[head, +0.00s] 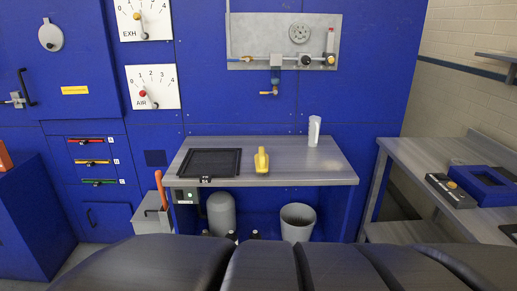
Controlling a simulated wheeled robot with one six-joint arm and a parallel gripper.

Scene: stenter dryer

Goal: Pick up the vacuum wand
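No object is plainly recognisable as the vacuum wand at this size. An upright orange handle-like piece (161,188) stands at the left end of the grey table, by a grey box (152,215). I cannot tell whether either one is the wand. My gripper is not in view, so its state and position are hidden.
The grey table (325,172) also holds a black tray (211,150) and a white cup-like item (314,131). Below are a grey canister (221,212) and a bin (297,220). A side bench (450,160) stands right. Large dark rounded shapes fill the bottom edge.

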